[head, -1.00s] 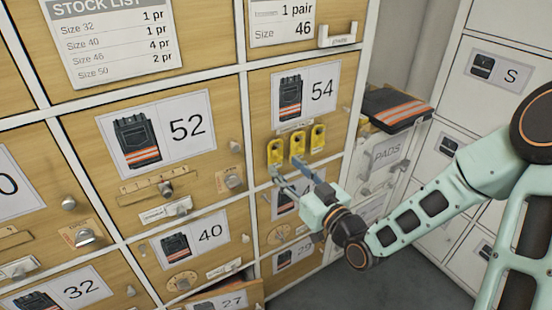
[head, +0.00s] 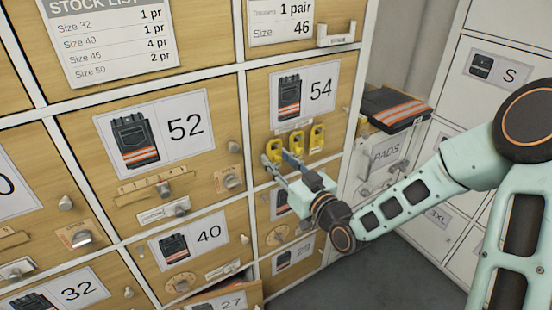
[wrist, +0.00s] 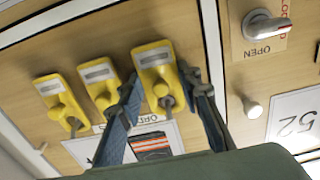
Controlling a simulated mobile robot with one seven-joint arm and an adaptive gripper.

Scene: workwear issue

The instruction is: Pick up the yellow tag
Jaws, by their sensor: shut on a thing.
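Three yellow tags hang side by side on the face of the size 54 locker: a left one (head: 273,148), a middle one (head: 297,142) and a right one (head: 317,136) in the head view. In the wrist view the order is reversed: the left tag (wrist: 153,58) is at the right, beside the middle tag (wrist: 101,86) and the right tag (wrist: 58,103). My gripper (head: 276,158) is at the left tag. In the wrist view my gripper's fingers (wrist: 158,85) lie on either side of this tag's lower part, shut on it. The tag is still against the locker face.
The left finger passes close to the middle tag. A rotary knob marked OPEN (wrist: 268,28) and a small round knob (wrist: 252,108) are to the right in the wrist view. A striped dark garment (head: 396,108) lies on a PADS bin (head: 385,152) to the right.

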